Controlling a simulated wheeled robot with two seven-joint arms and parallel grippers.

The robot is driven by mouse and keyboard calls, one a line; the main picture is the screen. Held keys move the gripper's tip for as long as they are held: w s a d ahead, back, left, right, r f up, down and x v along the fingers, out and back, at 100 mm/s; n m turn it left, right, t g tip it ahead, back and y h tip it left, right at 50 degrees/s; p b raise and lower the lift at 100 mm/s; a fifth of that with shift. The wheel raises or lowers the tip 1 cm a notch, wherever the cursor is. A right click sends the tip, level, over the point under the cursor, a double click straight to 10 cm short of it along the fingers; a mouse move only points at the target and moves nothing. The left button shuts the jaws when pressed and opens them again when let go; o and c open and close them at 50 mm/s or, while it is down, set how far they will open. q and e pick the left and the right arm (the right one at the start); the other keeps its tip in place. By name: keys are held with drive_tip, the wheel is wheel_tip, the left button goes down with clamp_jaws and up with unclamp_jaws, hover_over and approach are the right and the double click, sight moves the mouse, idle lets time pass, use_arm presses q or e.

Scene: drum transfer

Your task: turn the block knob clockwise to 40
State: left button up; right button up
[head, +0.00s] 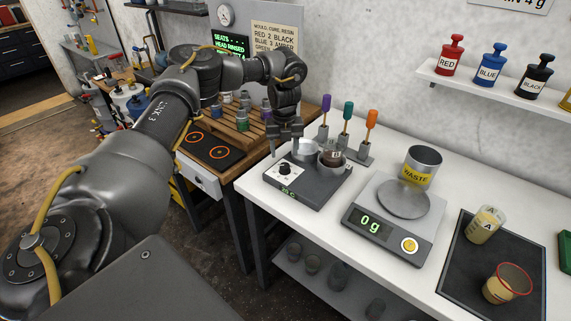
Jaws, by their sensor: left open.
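The block (308,180) is a dark grey unit on the white bench, with a white dial panel on its front left. The block knob (285,169) is a small dark knob on that panel. A small green display (288,190) is lit below it, its digits too small to read surely. My left gripper (284,147) points down above the knob and the back left of the block, its fingers apart and empty. It appears clear of the knob. My right gripper is out of view.
Metal cups (332,155) sit in the block's top. Behind it stand purple, green and orange-handled tools (370,122) in a holder. A scale (395,225) reading 0 g and a waste can (424,165) stand to the right. A hotplate (208,148) is at left.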

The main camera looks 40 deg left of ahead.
sight(285, 165)
use_arm(q)
wheel_tip(285, 165, down, 6)
drive_tip(key=shift+f+p, duration=0.25)
drive_tip(key=shift+p, duration=0.4)
drive_tip(key=c, duration=1)
drive_tip(key=shift+o, duration=0.2)
